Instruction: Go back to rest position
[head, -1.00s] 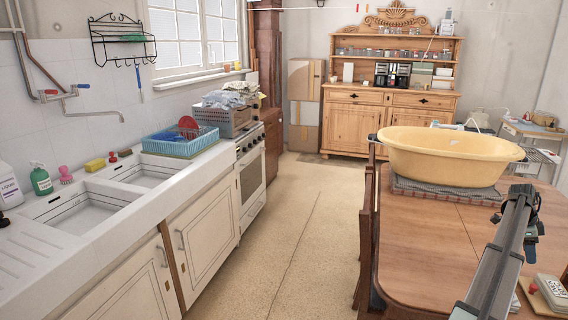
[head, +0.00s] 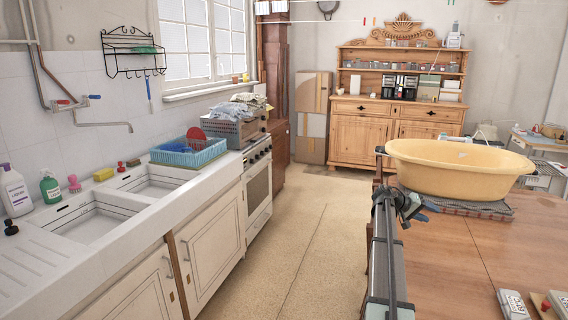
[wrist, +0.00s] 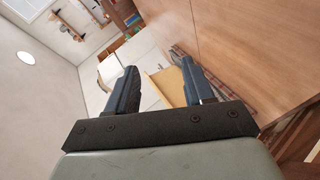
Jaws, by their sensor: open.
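My gripper (head: 418,208) is at the far end of my arm, in front of the yellow basin (head: 458,168) and near the left edge of the wooden table (head: 490,240). In the wrist view its two dark fingers (wrist: 158,78) stand apart with nothing held between them. A yellow surface, apparently the basin, shows beyond the gap. In the head view the fingers are small and partly overlap the basin's lower left side, so I cannot tell how far apart they are.
The basin stands on a grey checked mat (head: 490,208). The floor aisle (head: 315,220) is clear between the table and the sink counter (head: 130,225). The wooden dresser (head: 360,138) stands at the back.

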